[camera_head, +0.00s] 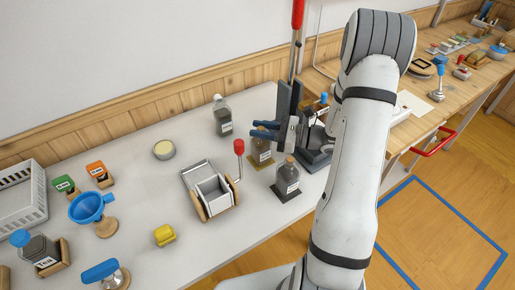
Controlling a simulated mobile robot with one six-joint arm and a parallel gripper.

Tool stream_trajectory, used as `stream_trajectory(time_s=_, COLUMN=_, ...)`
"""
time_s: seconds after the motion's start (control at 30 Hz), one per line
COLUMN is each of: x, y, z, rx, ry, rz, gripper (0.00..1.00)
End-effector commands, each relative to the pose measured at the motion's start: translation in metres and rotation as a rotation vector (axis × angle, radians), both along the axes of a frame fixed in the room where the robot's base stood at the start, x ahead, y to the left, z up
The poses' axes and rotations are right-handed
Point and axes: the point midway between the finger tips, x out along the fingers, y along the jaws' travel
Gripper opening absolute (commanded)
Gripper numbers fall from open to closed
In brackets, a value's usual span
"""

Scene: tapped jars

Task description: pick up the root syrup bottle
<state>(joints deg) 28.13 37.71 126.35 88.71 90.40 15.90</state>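Three labelled bottles stand on the white table, and their labels are too small to read, so I cannot tell which one is the root syrup. A dark grey bottle (222,116) stands at the back. An amber-tinted bottle (262,153) stands on a yellowish base. A greyish bottle with a cork-coloured top (287,178) stands on a black base in front. My gripper (264,130) has two blue fingers a little apart at the top of the amber-tinted bottle. They partly hide its neck, and I cannot tell whether they touch it.
A dark lever press (313,156) with a red handle stands right beside the bottles. A metal box with a red-knobbed crank (214,196) is to the left. A blue funnel (91,207), yellow block (164,236) and white crate (22,203) are further left.

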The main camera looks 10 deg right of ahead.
Motion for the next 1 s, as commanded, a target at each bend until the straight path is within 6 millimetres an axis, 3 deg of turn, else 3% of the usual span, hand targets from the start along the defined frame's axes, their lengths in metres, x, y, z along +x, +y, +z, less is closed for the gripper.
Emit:
stream_trajectory(time_s=0.3, x=0.0, y=0.0, z=0.0, rx=0.0, ry=0.001, rz=0.0, gripper=0.0)
stream_trajectory(time_s=0.8, x=0.0, y=-0.001, z=0.001, rx=0.0, ry=0.0, rz=-0.001, gripper=0.0)
stream_trajectory(time_s=1.0, x=0.0, y=-0.001, z=0.02, rx=-0.002, ry=-0.004, rz=-0.002, gripper=0.0)
